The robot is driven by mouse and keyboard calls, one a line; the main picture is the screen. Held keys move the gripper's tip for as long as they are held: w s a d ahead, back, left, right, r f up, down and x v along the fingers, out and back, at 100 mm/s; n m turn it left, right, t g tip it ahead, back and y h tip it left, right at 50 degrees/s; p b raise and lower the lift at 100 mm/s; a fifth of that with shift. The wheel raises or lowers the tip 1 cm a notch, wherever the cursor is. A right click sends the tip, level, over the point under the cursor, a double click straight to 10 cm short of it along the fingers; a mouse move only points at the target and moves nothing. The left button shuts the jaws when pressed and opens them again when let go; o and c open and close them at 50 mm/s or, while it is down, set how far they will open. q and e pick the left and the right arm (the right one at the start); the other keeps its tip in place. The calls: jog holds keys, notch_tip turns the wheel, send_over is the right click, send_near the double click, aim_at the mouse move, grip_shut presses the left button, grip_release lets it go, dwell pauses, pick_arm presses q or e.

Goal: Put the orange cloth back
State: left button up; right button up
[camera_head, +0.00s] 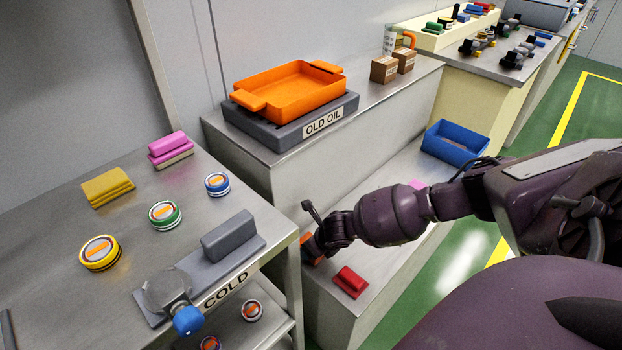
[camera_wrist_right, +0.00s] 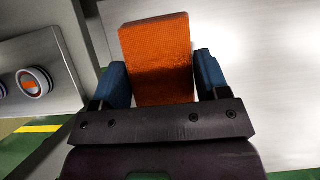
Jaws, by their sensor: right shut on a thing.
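The orange cloth (camera_wrist_right: 156,55) is a folded block between the blue fingers of my right gripper (camera_wrist_right: 158,82), which is shut on it. In the head view, my right gripper (camera_head: 314,243) is over the lower steel bench, by the corner of the left table. Only a small part of the orange cloth (camera_head: 306,247) shows there, behind the wrist. I cannot tell whether the cloth touches the bench. My left gripper is not in view.
A red cloth (camera_head: 350,282) lies beside my gripper. The left table holds a yellow cloth (camera_head: 107,188), pink cloth (camera_head: 169,146), several tins and the COLD stand (camera_head: 237,252). An orange tray (camera_head: 293,90) sits on the raised shelf. A blue bin (camera_head: 455,143) stands farther back.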

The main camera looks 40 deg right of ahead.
jog(key=shift+f, duration=0.35)
jog(key=shift+r, duration=0.2)
jog(key=shift+f, duration=0.2)
jog(key=o, duration=1)
jog(key=shift+c, duration=0.2)
